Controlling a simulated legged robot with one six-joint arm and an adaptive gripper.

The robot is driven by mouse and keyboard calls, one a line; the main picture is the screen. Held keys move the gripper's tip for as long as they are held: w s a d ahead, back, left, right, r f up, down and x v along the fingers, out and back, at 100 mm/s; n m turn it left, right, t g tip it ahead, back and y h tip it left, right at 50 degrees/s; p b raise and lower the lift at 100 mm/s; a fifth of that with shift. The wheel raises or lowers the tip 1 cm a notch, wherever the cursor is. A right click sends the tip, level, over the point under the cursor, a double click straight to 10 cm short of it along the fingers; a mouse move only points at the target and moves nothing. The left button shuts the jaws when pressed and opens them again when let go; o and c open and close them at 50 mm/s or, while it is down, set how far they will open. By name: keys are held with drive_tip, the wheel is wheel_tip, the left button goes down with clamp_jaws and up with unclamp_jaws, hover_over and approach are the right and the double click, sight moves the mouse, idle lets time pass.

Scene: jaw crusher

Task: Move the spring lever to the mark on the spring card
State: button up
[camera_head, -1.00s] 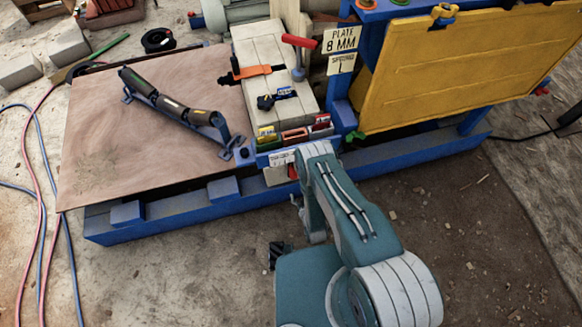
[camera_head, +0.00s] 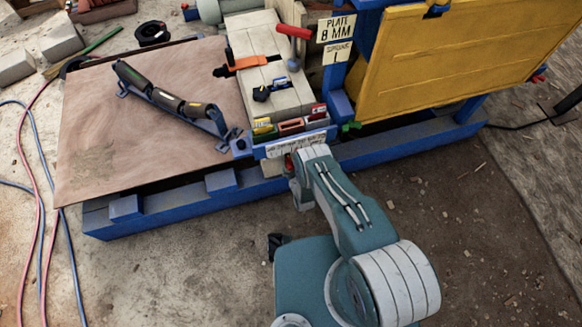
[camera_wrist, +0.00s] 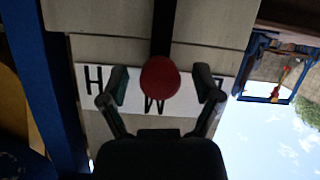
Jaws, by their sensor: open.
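The spring lever shows end-on in the wrist view as a round red knob (camera_wrist: 160,77), in front of a dark slot. Behind it is a white strip (camera_wrist: 140,70) with an H at left, a W-like letter at middle and a partly hidden letter at right. The knob overlaps the middle letter. My gripper (camera_wrist: 164,86) is open, one finger on each side of the knob, with visible gaps. In the head view, the spring card (camera_head: 338,51) reads SPRING with one small character, like L or 1. My arm mostly hides the gripper there; a bit of red knob (camera_head: 289,161) shows.
A plate card (camera_head: 336,29) reads 8 MM. A red-handled lever (camera_head: 294,32) stands on the pale block. A yellow panel (camera_head: 455,55) is at right. A blue base beam (camera_head: 160,206) runs along the front; a roller (camera_head: 180,102) lies on the brown sheet (camera_head: 90,125). Hoses lie at left.

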clamp_jaws()
drive_tip(key=a+n, duration=0.1)
drive_tip(key=a+n+h, duration=0.1)
drive_tip(key=a, duration=0.1)
drive_tip(key=shift+s+f+n+t+h, duration=0.25)
drive_tip(key=shift+s+n+t+h, duration=0.05)
drive_tip(key=shift+s+n+h, duration=0.1)
idle(0.4)
unclamp_jaws()
